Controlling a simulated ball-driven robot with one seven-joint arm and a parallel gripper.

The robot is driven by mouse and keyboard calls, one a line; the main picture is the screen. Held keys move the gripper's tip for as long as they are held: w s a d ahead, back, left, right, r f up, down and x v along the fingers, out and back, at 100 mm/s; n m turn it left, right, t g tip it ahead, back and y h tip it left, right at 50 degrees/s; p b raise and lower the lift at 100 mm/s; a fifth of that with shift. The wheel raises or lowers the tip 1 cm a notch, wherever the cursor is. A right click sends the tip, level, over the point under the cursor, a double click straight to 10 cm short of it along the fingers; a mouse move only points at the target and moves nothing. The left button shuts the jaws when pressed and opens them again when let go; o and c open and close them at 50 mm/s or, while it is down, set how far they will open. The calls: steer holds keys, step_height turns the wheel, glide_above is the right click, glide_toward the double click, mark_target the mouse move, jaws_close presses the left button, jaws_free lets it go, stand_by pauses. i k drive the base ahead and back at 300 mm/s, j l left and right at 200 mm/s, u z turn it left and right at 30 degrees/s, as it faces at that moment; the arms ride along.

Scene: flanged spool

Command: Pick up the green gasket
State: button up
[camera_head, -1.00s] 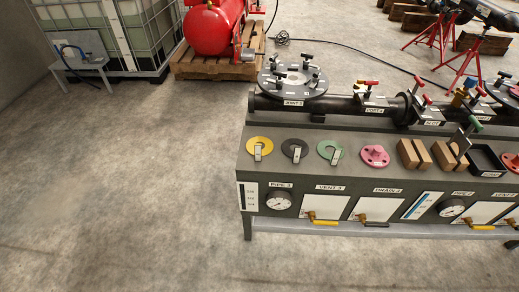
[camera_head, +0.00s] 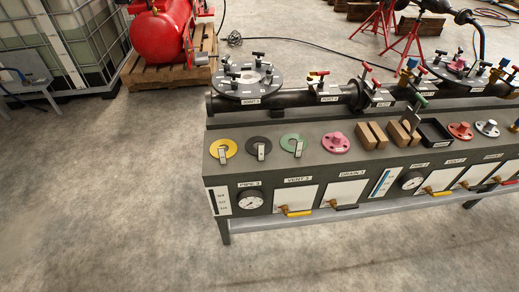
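The green gasket (camera_head: 288,142) is a flat ring with a grey metal tab or clip across its front part. It lies on the dark top of the workbench (camera_head: 330,166), third from the left in the front row. A black gasket (camera_head: 255,145) lies to its left and a yellow gasket (camera_head: 218,149) further left, each with a similar grey tab. A pink flanged piece (camera_head: 335,142) sits to its right. My gripper is in neither picture.
Behind the gaskets stand a black pipe (camera_head: 290,101) and a round valve plate (camera_head: 247,84). Wooden blocks (camera_head: 371,136) and a black tray (camera_head: 434,132) are to the right. Yellow-handled valves (camera_head: 296,212) jut from the front. Floor (camera_head: 110,200) left and in front is clear.

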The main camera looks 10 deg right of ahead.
mark_target(301, 144)
steer(key=i+j+u, duration=0.25)
steer(key=i+j, duration=0.25)
steer(key=i+j+u, duration=0.2)
steer(key=i+j, duration=0.15)
steer(key=i, duration=0.3)
